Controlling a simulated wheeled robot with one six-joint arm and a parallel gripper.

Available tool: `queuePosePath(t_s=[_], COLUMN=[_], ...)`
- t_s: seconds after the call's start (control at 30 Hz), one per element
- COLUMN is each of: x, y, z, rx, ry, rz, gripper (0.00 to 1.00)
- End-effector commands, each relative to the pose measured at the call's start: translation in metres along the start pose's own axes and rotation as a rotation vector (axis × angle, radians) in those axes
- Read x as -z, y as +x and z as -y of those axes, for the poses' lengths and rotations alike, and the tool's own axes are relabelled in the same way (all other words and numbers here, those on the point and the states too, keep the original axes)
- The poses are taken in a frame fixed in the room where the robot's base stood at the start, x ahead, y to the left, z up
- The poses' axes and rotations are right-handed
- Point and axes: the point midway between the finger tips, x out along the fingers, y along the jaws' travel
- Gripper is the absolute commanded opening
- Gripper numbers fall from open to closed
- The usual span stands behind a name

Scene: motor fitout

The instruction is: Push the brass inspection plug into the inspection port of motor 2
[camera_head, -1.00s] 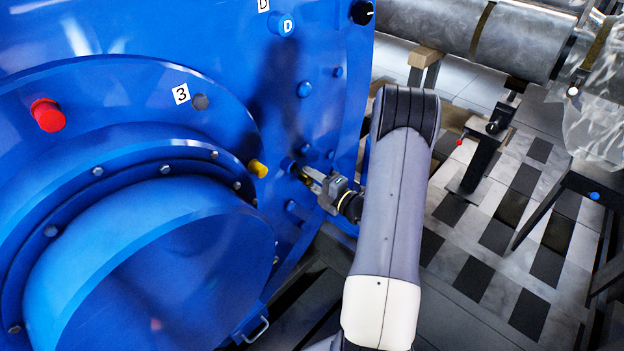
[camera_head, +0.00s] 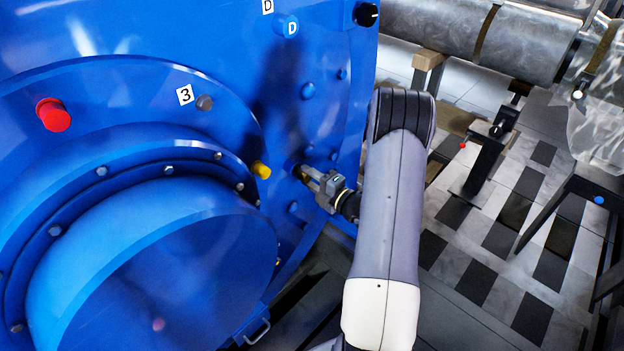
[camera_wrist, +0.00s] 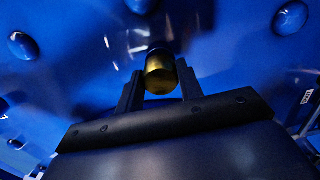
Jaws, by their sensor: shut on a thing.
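My gripper (camera_head: 309,175) reaches in from the right to the face of the large blue motor housing (camera_head: 260,80). In the wrist view my gripper (camera_wrist: 160,80) is shut on the brass plug (camera_wrist: 160,74), a short gold cylinder between the two dark fingers. The plug's far end meets a dark round spot at the blue face, which may be the port; I cannot tell how far in it is. In the head view the plug is a small yellowish patch (camera_head: 301,173) at the fingertips. No motor number 2 is readable.
A yellow plug (camera_head: 261,170) and a red cap (camera_head: 53,115) stick out of the housing, near a label "3" (camera_head: 185,95). Blue bolt heads (camera_head: 308,90) surround the gripper. A metal cylinder (camera_head: 520,40) and a black stand (camera_head: 485,160) are at the right.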

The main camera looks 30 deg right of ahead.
Motion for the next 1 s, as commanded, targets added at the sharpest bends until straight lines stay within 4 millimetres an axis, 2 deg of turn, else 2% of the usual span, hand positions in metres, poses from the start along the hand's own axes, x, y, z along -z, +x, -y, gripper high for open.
queuePosePath(t_s=[0.67, 0.7, 1.0], x=[0.000, 0.000, 0.000], y=[0.017, 0.018, 0.017], z=[0.000, 0.000, 0.000], rx=[0.000, 0.000, 0.000], ry=[-0.001, -0.001, 0.000], rz=[0.000, 0.000, 0.000], gripper=[0.11, 0.36, 0.60])
